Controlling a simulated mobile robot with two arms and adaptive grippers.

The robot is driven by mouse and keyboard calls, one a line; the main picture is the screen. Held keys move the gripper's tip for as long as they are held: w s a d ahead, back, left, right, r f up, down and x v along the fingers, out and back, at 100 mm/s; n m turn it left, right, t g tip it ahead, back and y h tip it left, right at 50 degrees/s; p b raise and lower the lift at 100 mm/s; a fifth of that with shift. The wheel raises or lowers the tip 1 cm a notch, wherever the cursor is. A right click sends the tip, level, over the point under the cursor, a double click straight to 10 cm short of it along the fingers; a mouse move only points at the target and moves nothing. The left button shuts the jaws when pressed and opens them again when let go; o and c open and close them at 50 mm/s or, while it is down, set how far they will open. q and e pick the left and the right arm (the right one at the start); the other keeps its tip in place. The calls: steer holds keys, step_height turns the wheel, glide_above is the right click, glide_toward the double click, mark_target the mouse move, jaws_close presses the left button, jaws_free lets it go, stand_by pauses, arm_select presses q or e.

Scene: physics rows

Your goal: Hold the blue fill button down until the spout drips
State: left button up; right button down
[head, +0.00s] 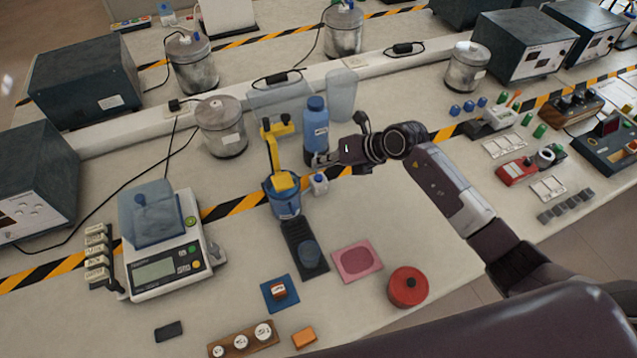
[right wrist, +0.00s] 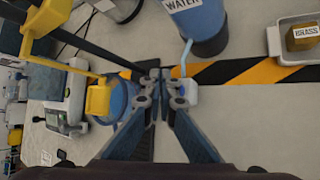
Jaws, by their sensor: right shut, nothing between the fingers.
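A small white block with a blue button (head: 320,178) stands on the table, right of a blue container (head: 287,208) at a yellow stand (head: 270,142). My right gripper (head: 313,160) is shut and empty, above and near the block. In the right wrist view the gripper's fingertips (right wrist: 155,76) are beside the white block (right wrist: 188,93), and a finger partly hides its blue button. Contact cannot be told. A blue bottle (head: 315,120) stands behind; its WATER label and a pale blue tube (right wrist: 185,58) show in the wrist view. No drip is visible. My left gripper is not in view.
A scale (head: 165,265) stands left. A dark strip (head: 305,250), a pink mat (head: 357,259) and a red round pot (head: 408,286) lie in front. A clear container (head: 341,95) stands behind the bottle. Some table right of the pink mat is bare.

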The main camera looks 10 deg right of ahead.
mark_target(321, 178)
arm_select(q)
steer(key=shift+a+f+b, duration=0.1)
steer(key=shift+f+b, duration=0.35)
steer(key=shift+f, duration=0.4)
arm_select(e)
steer(key=shift+f, duration=1.15)
steer(key=shift+f, duration=0.1)
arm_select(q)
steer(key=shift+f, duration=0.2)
arm_select(e)
steer(key=shift+f, duration=0.3)
